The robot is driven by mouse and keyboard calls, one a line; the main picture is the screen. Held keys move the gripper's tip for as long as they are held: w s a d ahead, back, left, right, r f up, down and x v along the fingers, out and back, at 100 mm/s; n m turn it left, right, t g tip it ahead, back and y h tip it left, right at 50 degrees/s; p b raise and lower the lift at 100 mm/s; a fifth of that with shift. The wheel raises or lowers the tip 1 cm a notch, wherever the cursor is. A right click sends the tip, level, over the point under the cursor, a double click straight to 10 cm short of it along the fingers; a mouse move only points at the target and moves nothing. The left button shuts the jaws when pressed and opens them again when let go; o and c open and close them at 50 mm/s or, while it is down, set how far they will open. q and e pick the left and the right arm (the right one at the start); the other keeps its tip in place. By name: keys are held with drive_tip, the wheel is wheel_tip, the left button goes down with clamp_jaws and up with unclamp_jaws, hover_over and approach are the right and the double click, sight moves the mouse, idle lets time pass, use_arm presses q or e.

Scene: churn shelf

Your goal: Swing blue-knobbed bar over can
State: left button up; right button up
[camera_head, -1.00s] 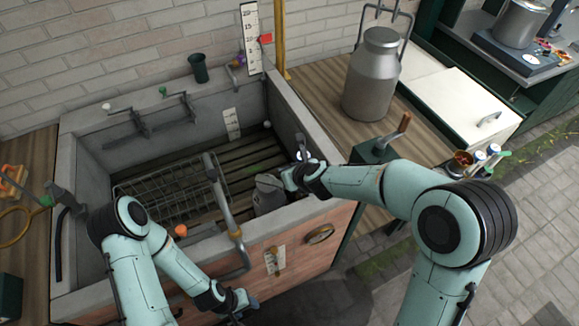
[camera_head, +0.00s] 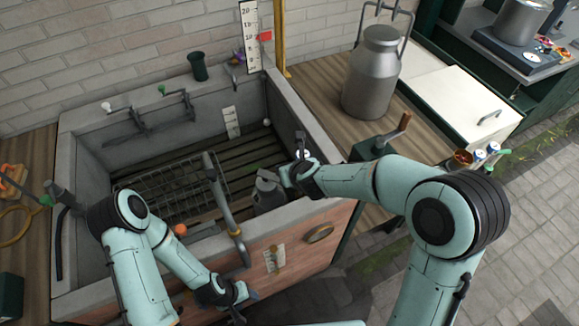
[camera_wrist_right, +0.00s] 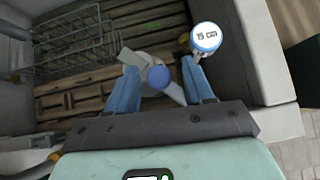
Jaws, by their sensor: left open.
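A grey metal can (camera_head: 268,196) stands in the trough by its front right corner, partly hidden by my right gripper (camera_head: 289,176). In the right wrist view my right gripper (camera_wrist_right: 160,80) has its two blue fingers apart. A round blue knob (camera_wrist_right: 158,77) shows between them, over grey parts, with gaps on both sides. Which bar carries the blue knob is unclear. My left gripper (camera_head: 238,298) is open and empty, low in front of the trough.
The stone trough (camera_head: 290,212) holds a wire rack (camera_head: 170,195) at left. A grey curved pipe (camera_head: 222,208) rises at the front wall. Bars with white and green knobs (camera_head: 162,90) line the back wall. A large milk can (camera_head: 374,75) stands on the right counter.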

drive_tip(key=v, duration=1.3)
drive_tip(key=shift+s, duration=0.2)
idle(0.3)
